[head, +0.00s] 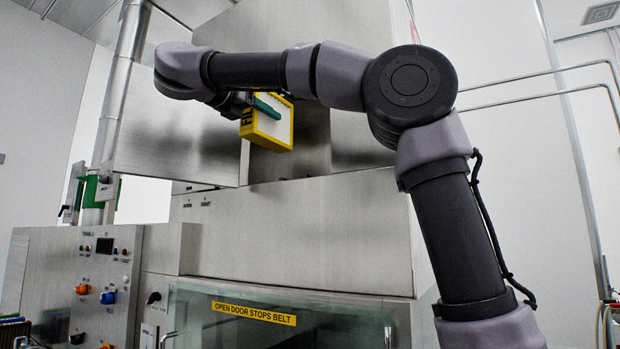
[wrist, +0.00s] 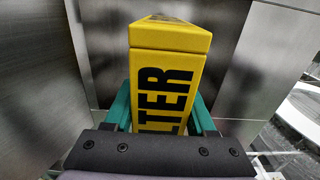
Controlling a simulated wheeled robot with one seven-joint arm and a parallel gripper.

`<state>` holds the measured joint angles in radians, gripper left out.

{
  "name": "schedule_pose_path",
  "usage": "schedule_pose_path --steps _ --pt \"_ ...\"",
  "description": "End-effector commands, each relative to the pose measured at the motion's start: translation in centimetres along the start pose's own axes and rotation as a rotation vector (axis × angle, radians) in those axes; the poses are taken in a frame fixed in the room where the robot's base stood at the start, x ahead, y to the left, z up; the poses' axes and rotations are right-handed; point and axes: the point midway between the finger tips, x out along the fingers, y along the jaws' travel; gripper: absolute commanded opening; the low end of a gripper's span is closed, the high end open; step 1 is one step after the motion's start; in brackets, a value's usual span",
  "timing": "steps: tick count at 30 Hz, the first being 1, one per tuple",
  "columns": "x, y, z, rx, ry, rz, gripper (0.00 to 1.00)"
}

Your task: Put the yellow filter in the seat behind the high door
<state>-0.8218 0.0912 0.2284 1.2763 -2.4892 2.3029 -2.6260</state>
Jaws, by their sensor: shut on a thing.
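The yellow filter (head: 268,126) is a box with a yellow frame and a pale face, held up in front of the washer's upper part. In the wrist view the filter (wrist: 165,85) shows black lettering ending in "LTER" on its side. My gripper (wrist: 163,115) has green fingers on both sides of the filter and is shut on it. In the head view my gripper (head: 265,108) is partly hidden by my arm. The high door (head: 180,130) looks like the large steel panel standing open left of the filter. The seat cannot be made out; my arm and the filter cover part of that area.
The steel washer body (head: 300,225) lies below, with a lower glass door (head: 260,320) under a yellow label. A control panel (head: 85,270) is at the lower left. In the wrist view, steel surfaces (wrist: 40,90) stand close on both sides of the filter.

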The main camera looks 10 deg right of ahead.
Motion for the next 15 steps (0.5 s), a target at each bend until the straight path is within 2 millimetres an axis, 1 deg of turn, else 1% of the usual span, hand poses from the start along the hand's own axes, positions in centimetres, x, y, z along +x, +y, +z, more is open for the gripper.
schedule_pose_path --steps 1,3,12,15 --pt "1.4 -0.2 0.1 0.001 0.0 -0.007 0.0" --pt "3.3 -0.3 0.1 0.001 -0.001 -0.008 0.0" --pt "11.4 -0.2 0.1 0.001 0.0 -0.006 0.0" --pt "13.7 -0.1 0.0 0.001 0.0 -0.005 0.0"
